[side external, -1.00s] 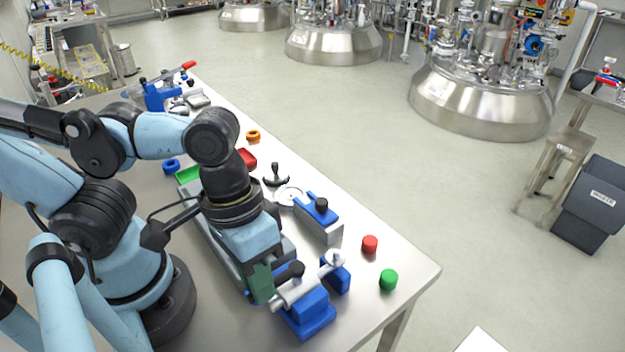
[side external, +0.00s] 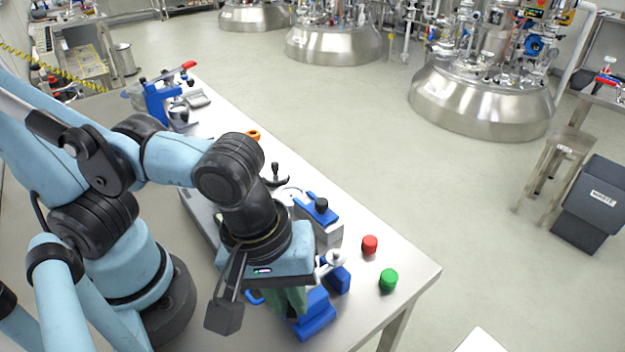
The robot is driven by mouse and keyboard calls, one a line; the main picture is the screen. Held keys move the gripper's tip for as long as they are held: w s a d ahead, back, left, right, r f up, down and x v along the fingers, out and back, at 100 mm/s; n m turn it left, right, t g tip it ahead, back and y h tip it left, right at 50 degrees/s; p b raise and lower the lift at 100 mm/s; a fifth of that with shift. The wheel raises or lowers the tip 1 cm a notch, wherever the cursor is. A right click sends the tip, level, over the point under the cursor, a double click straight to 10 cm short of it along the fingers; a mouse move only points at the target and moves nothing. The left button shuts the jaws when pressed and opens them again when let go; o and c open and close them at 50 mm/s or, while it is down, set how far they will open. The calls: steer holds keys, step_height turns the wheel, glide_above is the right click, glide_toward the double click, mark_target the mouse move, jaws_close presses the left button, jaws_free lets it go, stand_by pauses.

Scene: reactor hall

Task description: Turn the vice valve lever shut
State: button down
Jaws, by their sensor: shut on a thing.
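The blue vice (side external: 317,318) stands near the front right edge of the table, holding the silver valve, whose pale right end (side external: 334,258) shows beside my wrist. My gripper (side external: 290,301) points down over the left part of the vice and valve. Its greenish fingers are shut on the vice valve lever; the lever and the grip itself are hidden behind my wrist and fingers. I cannot tell the lever's exact angle.
A red cap (side external: 370,244) and a green cap (side external: 389,280) stand right of the vice. A blue and grey block with a black knob (side external: 321,206) stands just behind it. The table (side external: 415,275) is clear near its right corner.

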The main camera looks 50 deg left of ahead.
steer(key=shift+w+d+n+t+y, duration=0.1)
steer(key=shift+w+d+n+y, duration=0.2)
steer(key=shift+w+n, duration=0.7)
steer(key=shift+w+d+n+t+y, duration=0.15)
steer(key=shift+w+d+n, duration=0.1)
steer(key=shift+n, duration=1.4)
steer(key=shift+w+d+n+t+y, duration=0.1)
steer(key=shift+w+d+n+y, duration=0.2)
steer(key=shift+w+n, duration=0.7)
steer(key=shift+s+n, duration=0.3)
steer(key=shift+n, duration=0.15)
steer(key=c, duration=1.1)
jaws_free()
steer(key=shift+r, duration=0.15)
steer(key=v, duration=1.1)
steer(key=shift+r, duration=0.35)
steer(key=shift+s, duration=0.1)
